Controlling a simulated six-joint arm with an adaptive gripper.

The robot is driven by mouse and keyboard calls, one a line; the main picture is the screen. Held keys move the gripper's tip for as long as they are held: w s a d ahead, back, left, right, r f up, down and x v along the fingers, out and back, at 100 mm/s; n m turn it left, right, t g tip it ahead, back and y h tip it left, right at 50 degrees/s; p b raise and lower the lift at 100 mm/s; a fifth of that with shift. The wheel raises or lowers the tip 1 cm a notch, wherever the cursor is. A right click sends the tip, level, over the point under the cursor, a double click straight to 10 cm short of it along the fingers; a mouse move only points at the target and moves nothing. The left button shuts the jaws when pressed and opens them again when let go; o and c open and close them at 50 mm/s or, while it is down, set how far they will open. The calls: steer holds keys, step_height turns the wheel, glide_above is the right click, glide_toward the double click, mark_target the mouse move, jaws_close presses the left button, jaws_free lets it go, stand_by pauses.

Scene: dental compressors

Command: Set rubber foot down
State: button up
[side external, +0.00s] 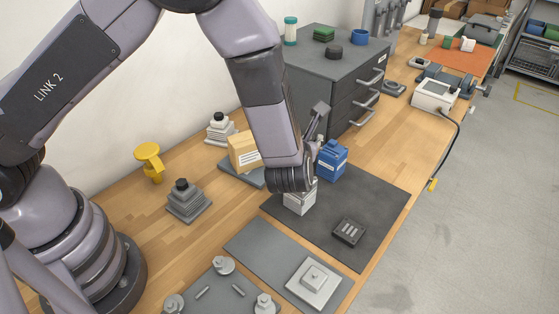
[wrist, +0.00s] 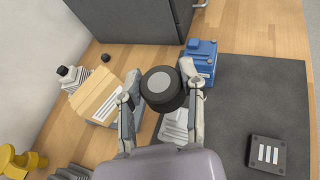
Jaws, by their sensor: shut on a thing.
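The rubber foot (wrist: 162,88) is a black round puck with a grey disc on its face. In the wrist view it sits between the two fingers of my gripper (wrist: 161,80), which is shut on it. It appears held up over the bench, near the edge of the dark mat (wrist: 232,95). In the side view my wrist hides the foot, and only part of my gripper (side external: 317,118) shows.
A blue block (side external: 331,160) stands close behind my gripper, and a pale block (side external: 300,197) is below my wrist. A cardboard box (side external: 244,152) is to the left. A dark slotted block (side external: 349,231) lies on the mat. A grey cabinet (side external: 310,75) stands behind.

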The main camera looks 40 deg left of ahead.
steer(key=a+n+g+y, duration=0.1)
steer(key=a+n, duration=0.1)
steer(key=a, duration=0.4)
steer(key=a+n+g+y, duration=0.2)
steer(key=a, duration=0.5)
steer(key=s+a+n+g+y, duration=0.1)
steer(key=a+y, duration=0.1)
steer(key=a, duration=0.4)
steer(key=shift+a+f+n, duration=0.1)
steer(key=shift+a+n, duration=0.05)
steer(key=shift+n, duration=0.25)
steer(key=s+a+n+g+y, duration=0.1)
steer(key=s+a+n+g, duration=0.25)
steer(key=a, duration=0.45)
steer(key=s+a+n+g+y, duration=0.25)
steer(key=s+a, duration=0.25)
steer(key=a, duration=0.3)
glide_above(187, 161)
steer(key=shift+h, duration=0.45)
step_height(187, 161, down, 13)
steer(key=shift+s+f, duration=0.1)
steer(key=shift+f, duration=2.25)
steer(key=shift+f, duration=0.15)
steer(key=o, duration=1)
